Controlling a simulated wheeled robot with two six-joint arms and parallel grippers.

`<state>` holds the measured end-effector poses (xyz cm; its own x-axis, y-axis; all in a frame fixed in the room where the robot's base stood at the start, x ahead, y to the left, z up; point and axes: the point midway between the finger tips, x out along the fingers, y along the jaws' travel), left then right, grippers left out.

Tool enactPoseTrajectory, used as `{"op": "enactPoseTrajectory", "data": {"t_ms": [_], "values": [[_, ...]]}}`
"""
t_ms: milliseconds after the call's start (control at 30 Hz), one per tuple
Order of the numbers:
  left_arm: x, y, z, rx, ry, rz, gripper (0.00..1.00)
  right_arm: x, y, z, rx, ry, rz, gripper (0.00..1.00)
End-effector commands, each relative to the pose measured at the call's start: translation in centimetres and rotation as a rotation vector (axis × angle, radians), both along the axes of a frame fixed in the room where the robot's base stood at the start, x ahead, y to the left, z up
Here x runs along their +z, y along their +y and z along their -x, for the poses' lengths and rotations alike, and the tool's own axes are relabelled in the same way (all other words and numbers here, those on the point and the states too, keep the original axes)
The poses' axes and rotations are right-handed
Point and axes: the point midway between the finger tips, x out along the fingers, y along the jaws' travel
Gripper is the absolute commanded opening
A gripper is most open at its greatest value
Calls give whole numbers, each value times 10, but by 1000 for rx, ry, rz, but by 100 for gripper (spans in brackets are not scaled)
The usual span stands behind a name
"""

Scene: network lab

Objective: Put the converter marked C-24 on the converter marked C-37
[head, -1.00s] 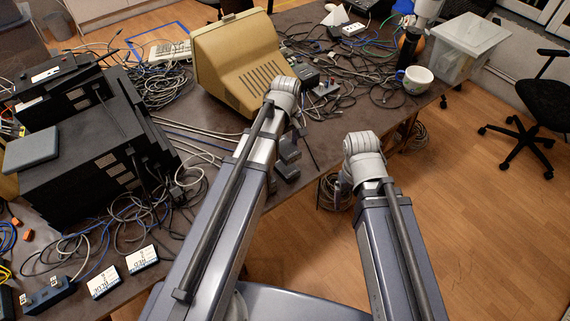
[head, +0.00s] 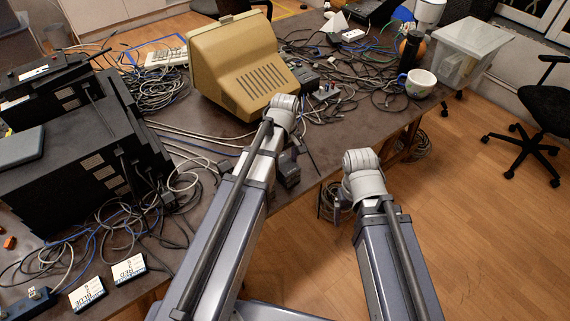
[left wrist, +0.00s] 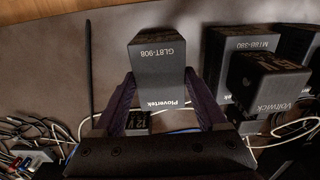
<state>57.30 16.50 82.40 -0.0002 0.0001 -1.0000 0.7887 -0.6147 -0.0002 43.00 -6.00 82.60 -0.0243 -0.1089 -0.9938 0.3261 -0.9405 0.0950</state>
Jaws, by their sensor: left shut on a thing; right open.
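In the left wrist view my left gripper (left wrist: 158,92) is shut on a dark grey box (left wrist: 158,62) marked Plovertek and GL8T-908. The box sits between its two dark fingers. To its right are more dark boxes, one marked M18B-380 (left wrist: 256,42) and one marked Voltwick (left wrist: 268,84). A small dark box marked 12 V (left wrist: 138,122) shows below, between the fingers. I cannot read C-24 or C-37 on any box. In the head view the dark blocks (head: 289,173) by my left wrist are partly hidden. My right gripper (head: 338,197) is mostly hidden behind its wrist, beyond the desk edge.
A beige monitor (head: 240,65) stands beyond my left arm. Black equipment (head: 75,155) fills the desk's left side. Loose cables (head: 185,85) lie around. Cards marked RED (head: 129,269) and BLUE (head: 87,293) lie at front left. A mug (head: 420,83) stands near the right edge.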

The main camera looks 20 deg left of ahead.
Motion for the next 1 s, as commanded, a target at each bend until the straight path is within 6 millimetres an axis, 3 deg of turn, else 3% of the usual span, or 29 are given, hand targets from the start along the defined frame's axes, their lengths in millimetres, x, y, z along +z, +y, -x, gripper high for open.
{"op": "enactPoseTrajectory", "data": {"t_ms": [167, 200, 400, 767, 1000], "values": [[-4, 0, 0, 0, 0, 0, 1, -4, 0, 0, 0, 0, 0, 84], [-4, 0, 0, 0, 0, 0, 76, -4, 0, 0, 0, 0, 0, 84], [-3, 0, 0, 0, 0, 0, 98, -3, 0, 0, 0, 0, 0, 84], [0, 0, 0, 0, 0, 0, 100, 0, 0, 0, 0, 0, 0, 84], [17, 0, 0, 0, 0, 0, 100, 17, 0, 0, 0, 0, 0, 84]]}}
